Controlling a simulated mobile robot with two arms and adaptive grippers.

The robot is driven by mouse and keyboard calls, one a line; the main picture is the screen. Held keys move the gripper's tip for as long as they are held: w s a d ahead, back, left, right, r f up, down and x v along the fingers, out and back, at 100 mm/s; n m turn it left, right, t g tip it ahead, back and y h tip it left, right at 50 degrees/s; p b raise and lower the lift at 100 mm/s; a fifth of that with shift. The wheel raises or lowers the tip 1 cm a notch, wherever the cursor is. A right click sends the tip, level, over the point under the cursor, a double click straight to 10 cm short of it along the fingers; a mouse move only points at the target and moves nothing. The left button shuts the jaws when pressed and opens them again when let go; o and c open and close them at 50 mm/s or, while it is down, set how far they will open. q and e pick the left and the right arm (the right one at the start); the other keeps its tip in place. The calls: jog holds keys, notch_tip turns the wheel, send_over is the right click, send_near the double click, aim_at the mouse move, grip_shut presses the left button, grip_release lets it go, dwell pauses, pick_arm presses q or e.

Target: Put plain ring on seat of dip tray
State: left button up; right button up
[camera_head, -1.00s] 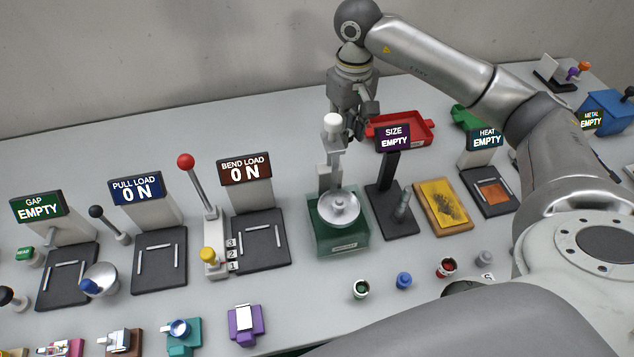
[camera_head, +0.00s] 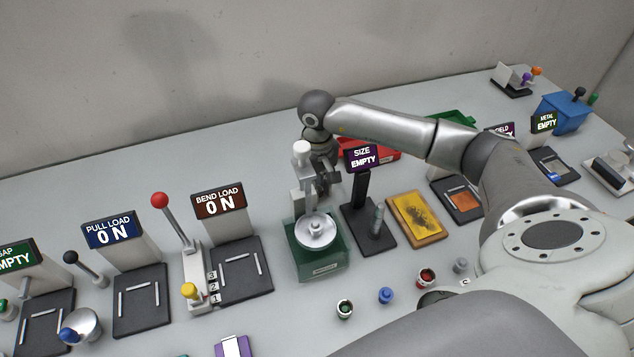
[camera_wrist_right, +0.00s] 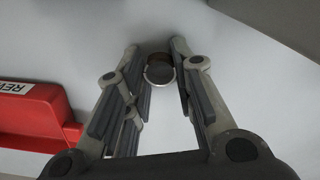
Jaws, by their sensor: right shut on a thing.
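My right gripper (camera_head: 326,182) is low behind the white-knobbed post of the green glass-like box with a silver dish. In the right wrist view the gripper (camera_wrist_right: 158,58) is shut on a small round ring (camera_wrist_right: 159,70) with a silvery rim and brownish inside, held between its fingertips. The ring is hidden in the head view. No readable label names the dip tray; the green box (camera_head: 303,262) with a round silver dish (camera_head: 316,231) may be it, but I cannot tell. My left gripper is out of view.
The red tray (camera_head: 384,154) is behind the SIZE stand (camera_head: 363,190), and it also shows at left in the right wrist view (camera_wrist_right: 32,110). A yellow pad (camera_head: 417,217) lies right of the stand. Small pots, one blue (camera_head: 386,295), stand in front. Table behind the load machines is clear.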

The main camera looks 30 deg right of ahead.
jog(key=shift+f, duration=0.15)
jog(key=o, duration=0.9)
